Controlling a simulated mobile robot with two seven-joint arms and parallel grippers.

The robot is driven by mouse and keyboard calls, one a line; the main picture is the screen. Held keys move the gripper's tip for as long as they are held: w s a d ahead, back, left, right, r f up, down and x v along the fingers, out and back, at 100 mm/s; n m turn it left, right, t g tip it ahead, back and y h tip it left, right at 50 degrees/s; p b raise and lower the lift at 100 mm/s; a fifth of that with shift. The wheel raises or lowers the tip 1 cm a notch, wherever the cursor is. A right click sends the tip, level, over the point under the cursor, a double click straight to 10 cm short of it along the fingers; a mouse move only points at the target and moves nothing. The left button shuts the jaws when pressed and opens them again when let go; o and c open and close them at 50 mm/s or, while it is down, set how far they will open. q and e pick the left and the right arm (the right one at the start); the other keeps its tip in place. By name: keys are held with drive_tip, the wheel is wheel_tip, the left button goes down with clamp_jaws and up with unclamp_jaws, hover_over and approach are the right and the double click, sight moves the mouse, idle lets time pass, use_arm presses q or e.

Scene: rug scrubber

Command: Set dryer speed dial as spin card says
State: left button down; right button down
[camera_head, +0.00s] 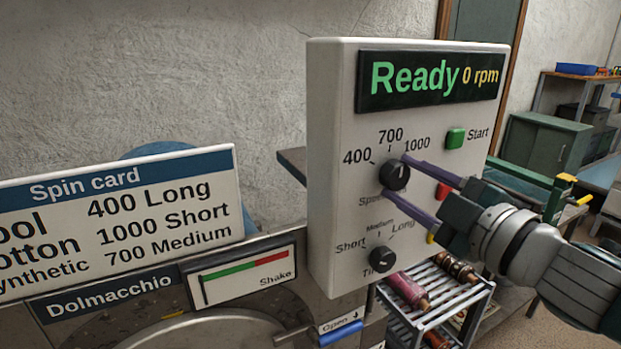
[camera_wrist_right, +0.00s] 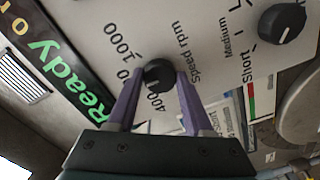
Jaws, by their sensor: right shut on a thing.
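The control box (camera_head: 338,120) carries the black speed dial (camera_head: 394,175), marked 400, 700 and 1000. My right gripper (camera_head: 393,176) comes in from the right, its purple fingers shut on the speed dial from both sides. In the right wrist view the dial (camera_wrist_right: 158,75) sits between the two fingertips; I cannot clearly tell which number its pointer faces. The spin card (camera_head: 120,222) on the left lists 400 Long, 1000 Short and synthetic 700 Medium; its left edge is cut off. The display (camera_head: 430,80) reads Ready, 0 rpm. My left gripper is not in view.
The time dial (camera_head: 381,259), marked Short, Medium and Long, sits below the speed dial. A green Start button (camera_head: 455,138) is at the upper right, and a red button (camera_head: 443,191) is partly hidden by my gripper. A rack with rolls (camera_head: 407,290) stands behind, below the box.

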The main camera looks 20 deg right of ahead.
idle(0.5)
drive_tip(key=shift+c, duration=1.5)
unclamp_jaws()
drive_tip(key=s+b, duration=0.2)
drive_tip(key=s, duration=0.8)
drive_tip(key=shift+d, duration=0.4)
